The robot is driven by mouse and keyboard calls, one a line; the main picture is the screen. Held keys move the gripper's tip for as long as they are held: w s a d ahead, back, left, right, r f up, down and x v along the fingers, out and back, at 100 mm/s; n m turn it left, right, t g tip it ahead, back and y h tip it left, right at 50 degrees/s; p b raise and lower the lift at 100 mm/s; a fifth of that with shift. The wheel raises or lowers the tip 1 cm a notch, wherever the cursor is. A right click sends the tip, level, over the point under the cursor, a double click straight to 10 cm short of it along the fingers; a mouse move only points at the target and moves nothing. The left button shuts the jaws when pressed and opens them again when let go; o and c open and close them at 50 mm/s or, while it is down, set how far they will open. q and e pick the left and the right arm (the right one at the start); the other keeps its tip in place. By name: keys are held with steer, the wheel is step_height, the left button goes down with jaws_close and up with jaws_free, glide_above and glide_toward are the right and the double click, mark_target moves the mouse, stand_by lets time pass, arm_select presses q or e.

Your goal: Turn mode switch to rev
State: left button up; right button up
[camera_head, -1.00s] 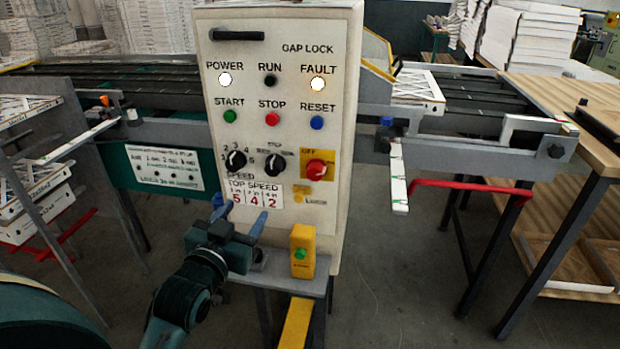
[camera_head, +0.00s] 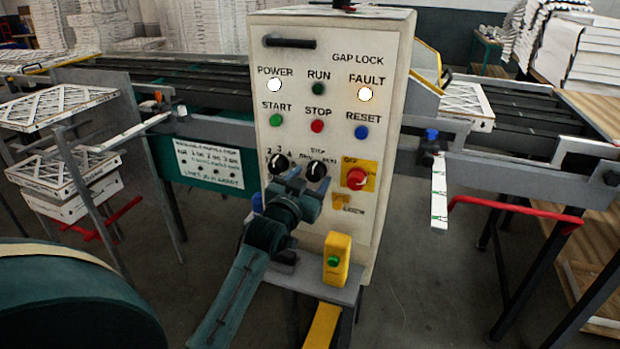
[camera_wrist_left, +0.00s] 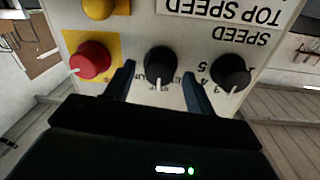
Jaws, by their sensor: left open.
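The mode switch (camera_head: 316,171) is a black knob on the panel, below the small STOP label and right of the speed knob (camera_head: 278,163). In the left wrist view the panel is upside down, and the mode switch (camera_wrist_left: 159,65) shows between my fingertips. Its white mark points down in that picture, so up on the panel. My left gripper (camera_head: 304,183) is open in front of the lower panel, its blue fingers (camera_wrist_left: 159,75) on either side of the knob. I cannot tell whether they touch it. My right gripper is out of view.
A red rotary switch (camera_head: 356,178) on a yellow plate sits right of the mode switch. A yellow box with a green button (camera_head: 337,258) stands below the panel. START, STOP and RESET buttons are above. POWER (camera_head: 274,85) and FAULT (camera_head: 365,94) lamps are lit.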

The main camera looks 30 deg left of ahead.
arm_select(q)
steer(key=shift+w, duration=0.2)
steer(key=c, duration=1)
